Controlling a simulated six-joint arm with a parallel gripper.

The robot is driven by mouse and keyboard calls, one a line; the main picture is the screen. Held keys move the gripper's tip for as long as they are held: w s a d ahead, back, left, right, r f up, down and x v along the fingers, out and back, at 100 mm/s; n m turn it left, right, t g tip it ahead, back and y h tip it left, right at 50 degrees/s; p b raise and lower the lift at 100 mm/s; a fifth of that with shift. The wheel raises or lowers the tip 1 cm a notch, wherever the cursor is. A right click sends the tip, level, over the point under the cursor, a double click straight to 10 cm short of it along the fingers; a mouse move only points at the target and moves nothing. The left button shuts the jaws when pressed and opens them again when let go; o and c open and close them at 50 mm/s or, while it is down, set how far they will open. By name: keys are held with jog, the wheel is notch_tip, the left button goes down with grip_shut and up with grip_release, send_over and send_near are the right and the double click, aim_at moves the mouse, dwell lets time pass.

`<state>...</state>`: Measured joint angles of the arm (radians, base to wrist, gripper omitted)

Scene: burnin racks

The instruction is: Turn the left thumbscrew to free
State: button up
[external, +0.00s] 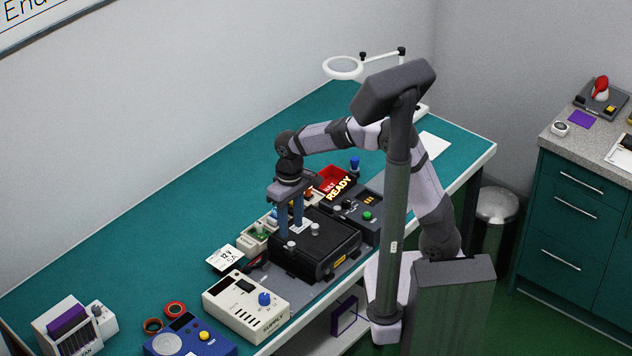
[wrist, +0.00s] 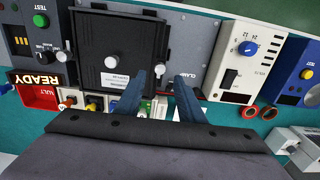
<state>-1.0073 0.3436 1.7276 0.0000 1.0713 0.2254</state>
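A black box unit (external: 315,250) sits on the bench; it also shows in the wrist view (wrist: 125,35). A pale knob (external: 315,229) stands on its lid, seen in the wrist view too (wrist: 112,62). A small pale screw head (wrist: 159,69) lies at the box's right edge in the wrist view, and another (wrist: 178,81) is by the CLAMP label. I cannot tell for sure which is the left thumbscrew. My gripper (external: 290,232) points down over the box, its blue fingers apart and empty. In the wrist view its fingertips (wrist: 160,76) flank the edge screw head; contact is unclear.
A cream SUPPLY unit (external: 247,304) and blue tester (external: 188,337) stand at the front left. A READY sign (external: 340,188) and a panel with a green button (external: 362,216) are on the far side. Small connector modules (external: 258,236) crowd the wall side. The bench's back left is clear.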

aim_at(291, 243)
jog(key=shift+f+p, duration=0.65)
jog(key=shift+f, duration=2.3)
grip_shut()
